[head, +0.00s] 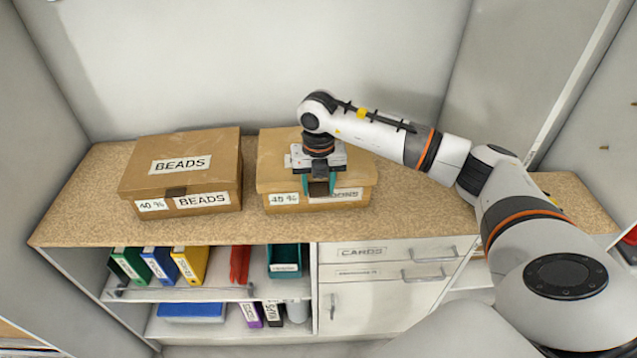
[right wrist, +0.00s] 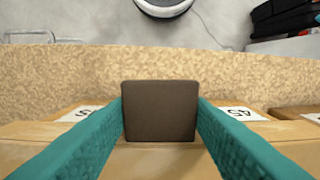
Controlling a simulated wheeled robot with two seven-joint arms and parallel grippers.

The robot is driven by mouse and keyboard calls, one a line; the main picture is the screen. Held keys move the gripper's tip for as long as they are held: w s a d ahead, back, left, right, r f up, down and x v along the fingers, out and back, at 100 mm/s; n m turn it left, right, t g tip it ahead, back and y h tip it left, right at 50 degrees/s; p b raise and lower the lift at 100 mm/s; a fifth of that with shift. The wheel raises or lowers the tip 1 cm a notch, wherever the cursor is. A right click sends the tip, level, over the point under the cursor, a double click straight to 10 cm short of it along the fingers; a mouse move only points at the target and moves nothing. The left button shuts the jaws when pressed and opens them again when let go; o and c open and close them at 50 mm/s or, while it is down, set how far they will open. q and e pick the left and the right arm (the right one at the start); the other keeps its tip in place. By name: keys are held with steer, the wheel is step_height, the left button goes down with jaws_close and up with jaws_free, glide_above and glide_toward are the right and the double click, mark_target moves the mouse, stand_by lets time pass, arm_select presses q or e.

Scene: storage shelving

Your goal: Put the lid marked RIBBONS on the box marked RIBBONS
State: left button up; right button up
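My right gripper (head: 319,186) reaches down over the lid's front. Its teal fingers touch both sides of the lid's dark tab, as the right wrist view shows with the tab (right wrist: 160,111) between the fingers. My left gripper is not in view.
A closed box marked BEADS (head: 188,203), its lid also marked BEADS (head: 180,164), stands to the left, with a narrow gap between. The cork top (head: 90,220) is bare at far left and along the front. Binders and drawers sit below.

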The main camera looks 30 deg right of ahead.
steer(key=o, duration=0.4)
step_height(320, 180, up, 12)
steer(key=b, duration=0.2)
steer(key=shift+b, duration=0.4)
